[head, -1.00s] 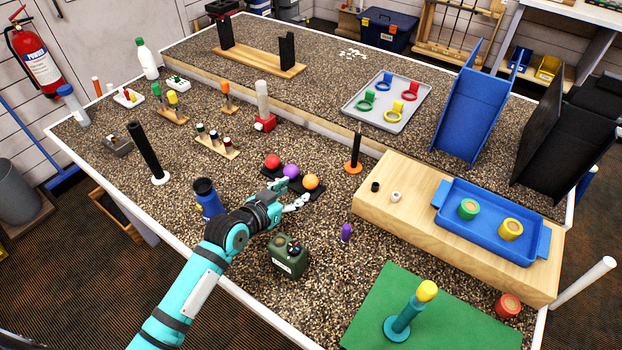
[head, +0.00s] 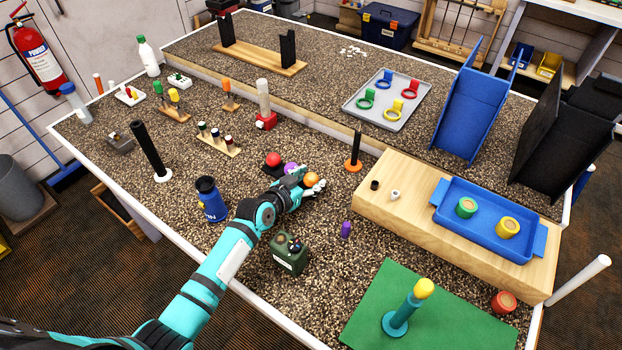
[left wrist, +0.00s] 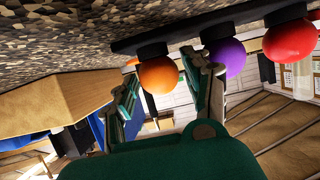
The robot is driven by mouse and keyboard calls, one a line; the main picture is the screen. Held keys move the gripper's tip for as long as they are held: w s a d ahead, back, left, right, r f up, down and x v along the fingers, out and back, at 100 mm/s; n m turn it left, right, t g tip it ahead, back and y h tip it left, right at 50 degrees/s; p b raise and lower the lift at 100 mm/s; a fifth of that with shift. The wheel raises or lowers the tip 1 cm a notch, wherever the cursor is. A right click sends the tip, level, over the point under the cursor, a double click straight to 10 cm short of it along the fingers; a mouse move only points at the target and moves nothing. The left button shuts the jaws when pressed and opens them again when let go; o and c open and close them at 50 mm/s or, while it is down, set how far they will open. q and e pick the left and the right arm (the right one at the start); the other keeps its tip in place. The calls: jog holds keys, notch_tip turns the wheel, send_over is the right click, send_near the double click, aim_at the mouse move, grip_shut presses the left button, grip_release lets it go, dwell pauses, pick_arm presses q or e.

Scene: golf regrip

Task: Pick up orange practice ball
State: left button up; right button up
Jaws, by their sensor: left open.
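The orange practice ball (head: 312,179) sits at the right end of a short row of balls on a dark holder. In the left wrist view the orange ball (left wrist: 158,75) lies between the two fingers, near their tips. My left gripper (head: 306,185) is open around the ball in the head view; I cannot tell whether a finger touches it. A purple ball (left wrist: 224,58) is just beyond one finger in the left wrist view, and a red ball (left wrist: 290,40) is farther out. In the head view the red ball (head: 273,159) shows, and the purple ball (head: 290,168) is partly hidden.
A black post on an orange base (head: 353,165) stands right of the balls. A blue bottle (head: 211,200) and a green canister (head: 289,254) stand near my left arm. A wooden platform (head: 400,220) with a blue tray is to the right.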

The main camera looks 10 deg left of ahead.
pick_arm(q)
jog(key=c, duration=0.9)
jog(key=shift+r, duration=0.1)
